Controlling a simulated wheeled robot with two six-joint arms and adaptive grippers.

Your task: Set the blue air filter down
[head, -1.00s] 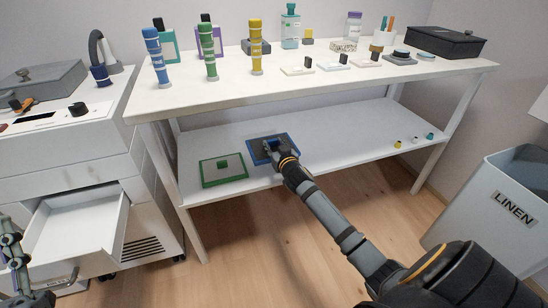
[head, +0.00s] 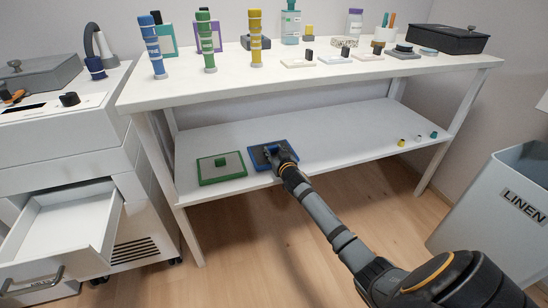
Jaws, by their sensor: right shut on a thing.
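The blue air filter (head: 261,163) is a flat grey panel with a blue frame. It is at the front of the lower shelf (head: 340,140), just right of the green-framed filter (head: 221,168). It looks flat and at shelf level; I cannot tell whether it fully rests on the shelf. My right gripper (head: 276,154) is over its middle and shut on it, hiding its handle and part of its right side. My left gripper is not in view.
Small coloured caps (head: 418,138) stand at the shelf's right end. The tabletop (head: 210,91) above holds bottles, tubes and a black case (head: 443,39). An open drawer (head: 65,223) is at left and a linen bin (head: 500,210) at right. The shelf's middle is clear.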

